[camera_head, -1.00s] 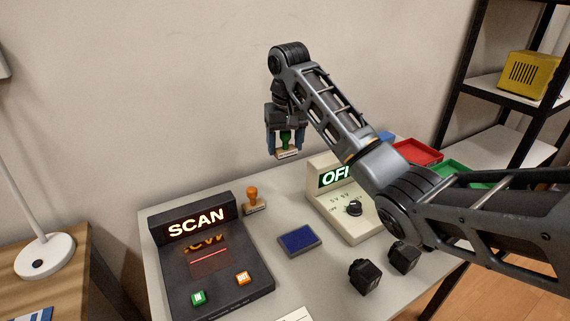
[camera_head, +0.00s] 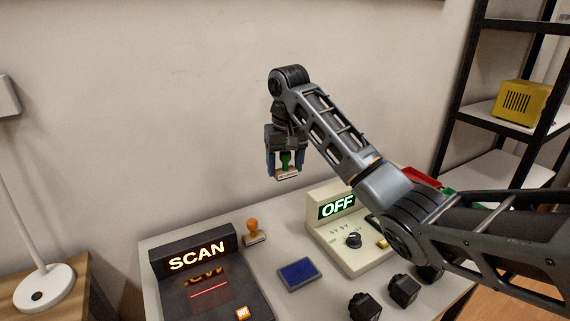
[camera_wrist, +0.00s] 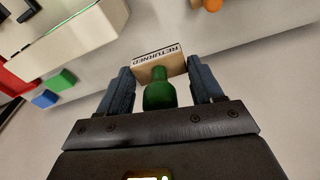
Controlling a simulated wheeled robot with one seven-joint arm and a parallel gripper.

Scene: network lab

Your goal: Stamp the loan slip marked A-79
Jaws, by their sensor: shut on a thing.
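My gripper (camera_head: 285,165) is shut on a green-handled stamp (camera_head: 285,160) and holds it upright in the air above the back of the table. In the wrist view the stamp's handle (camera_wrist: 159,92) sits between the fingers, and its block (camera_wrist: 160,64) reads "RETURNED". A second stamp with an orange handle (camera_head: 253,229) stands on the table beside the scanner. A blue ink pad (camera_head: 298,274) lies on the table in front of and below my gripper. No slip marked A-79 can be made out.
A black scanner (camera_head: 198,262) lit "SCAN" stands at the left, and a cream device (camera_head: 336,222) showing "OFF" at the right. A red tray (camera_head: 420,177) is partly behind my arm. A lamp (camera_head: 44,285) stands at the left.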

